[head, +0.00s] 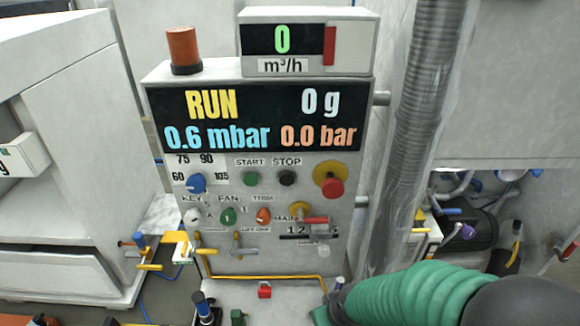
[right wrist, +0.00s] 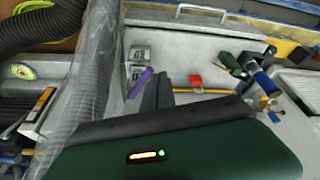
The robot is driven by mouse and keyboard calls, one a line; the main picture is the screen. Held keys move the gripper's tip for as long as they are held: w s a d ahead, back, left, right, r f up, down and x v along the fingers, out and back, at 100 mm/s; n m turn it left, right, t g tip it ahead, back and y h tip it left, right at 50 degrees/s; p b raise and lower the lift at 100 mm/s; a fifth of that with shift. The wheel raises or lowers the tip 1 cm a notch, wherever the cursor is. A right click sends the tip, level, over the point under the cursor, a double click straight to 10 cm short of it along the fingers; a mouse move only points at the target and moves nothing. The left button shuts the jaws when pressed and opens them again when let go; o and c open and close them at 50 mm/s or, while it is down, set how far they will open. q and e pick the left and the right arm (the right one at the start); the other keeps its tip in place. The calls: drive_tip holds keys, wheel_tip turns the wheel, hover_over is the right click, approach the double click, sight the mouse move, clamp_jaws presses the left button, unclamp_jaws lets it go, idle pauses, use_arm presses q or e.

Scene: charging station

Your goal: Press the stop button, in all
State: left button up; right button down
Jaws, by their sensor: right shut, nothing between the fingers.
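The black stop button (head: 287,178) sits under the STOP label on the upright control panel (head: 225,260) in the head view. The green start button (head: 251,179) is just left of it. The display above reads RUN, 0 g, 0.6 mbar and 0.0 bar. My right gripper (head: 336,295) is low at the panel's lower right, below and apart from the stop button, partly hidden by my green arm. In the right wrist view its dark fingers (right wrist: 158,91) are shut and empty. The stop button is not seen there. My left gripper is not in view.
A red mushroom button (head: 331,187) on a yellow base is right of the stop button. Knobs and a red-handled valve (head: 313,220) sit below. A ribbed hose (head: 408,150) in clear wrap stands right of the panel. A red block (head: 265,289) lies at the panel's foot.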

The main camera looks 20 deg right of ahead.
sight(287, 178)
use_arm(q)
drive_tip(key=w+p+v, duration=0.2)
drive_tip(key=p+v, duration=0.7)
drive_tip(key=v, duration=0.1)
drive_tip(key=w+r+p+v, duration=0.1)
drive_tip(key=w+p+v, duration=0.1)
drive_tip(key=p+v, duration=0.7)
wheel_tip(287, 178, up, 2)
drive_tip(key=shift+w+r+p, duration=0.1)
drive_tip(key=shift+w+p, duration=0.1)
drive_tip(key=shift+p, duration=0.15)
use_arm(e)
drive_tip(key=w+a+r+t+y, duration=0.1)
drive_tip(key=w+r, duration=0.3)
drive_tip(key=r, duration=0.4)
drive_tip(key=w+a+r+t+y, duration=0.2)
drive_tip(key=w+r+t, duration=0.1)
drive_tip(key=r, duration=0.4)
drive_tip(key=w+a+r+n+t+y, duration=0.1)
drive_tip(key=w+a+r+t, duration=0.1)
drive_tip(key=w+r, duration=0.3)
wheel_tip(287, 178, up, 4)
drive_tip(key=shift+w+f+t+y, duration=0.2)
drive_tip(key=shift+w+t+y, duration=0.1)
drive_tip(key=shift+t, duration=0.3)
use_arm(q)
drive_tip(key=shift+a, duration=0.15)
use_arm(e)
drive_tip(key=shift+a, duration=0.2)
